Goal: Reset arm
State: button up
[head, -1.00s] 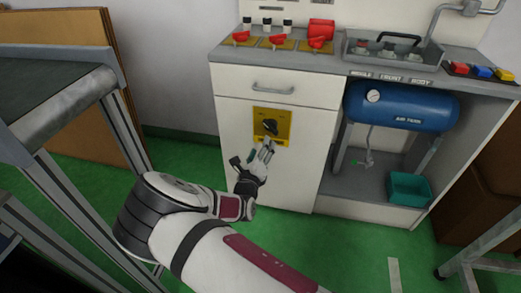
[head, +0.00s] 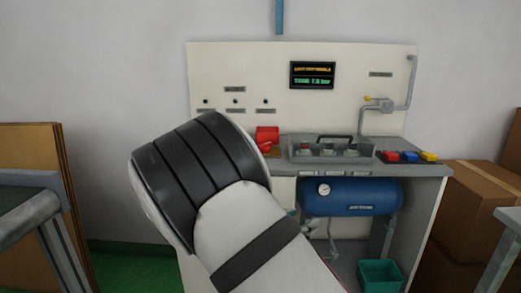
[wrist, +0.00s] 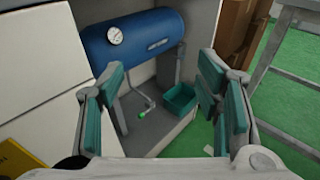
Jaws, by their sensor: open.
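My gripper (wrist: 165,108) is open and empty in the wrist view, its teal-padded fingers spread apart. Between and beyond them are the blue air tank (wrist: 140,40) with its round gauge and a teal bin (wrist: 180,99) on the lower shelf. Nothing is held. In the head view my raised arm fills the centre and left of the bench, and my gripper is hidden behind it. The blue tank (head: 350,196) and teal bin (head: 379,276) show to the right of my arm.
The workbench (head: 420,170) carries a grey tray (head: 330,151) and red, blue and yellow blocks (head: 411,157). Cardboard boxes (head: 475,200) stand at the right. A table (head: 25,205) is at the left. Green floor (wrist: 215,140) is open before the bench.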

jog(key=s+d+r+m+g+y, duration=0.2)
jog(key=s+d+r+m+g, duration=0.3)
jog(key=s+d+m, duration=0.45)
jog(key=s+d+r+m+g+y, duration=0.2)
jog(key=s+d+r+m+g, duration=0.4)
jog(key=s, duration=0.7)
jog(key=s+a+m+y, duration=0.2)
jog(key=s+m+y, duration=0.15)
jog(key=s, duration=0.45)
jog(key=s+a+r+m+y, duration=0.1)
jog(key=s+a+m+y, duration=0.2)
jog(key=s, duration=0.4)
jog(key=s+a+m+y, duration=0.2)
jog(key=s+m, duration=0.2)
jog(key=s, duration=0.4)
notch_tip(320, 180, up, 26)
jog(key=t+p, duration=0.4)
jog(key=p, duration=1.9)
jog(key=shift+f+p, duration=0.25)
jog(key=shift+p, duration=0.05)
jog(key=shift+c, duration=0.4)
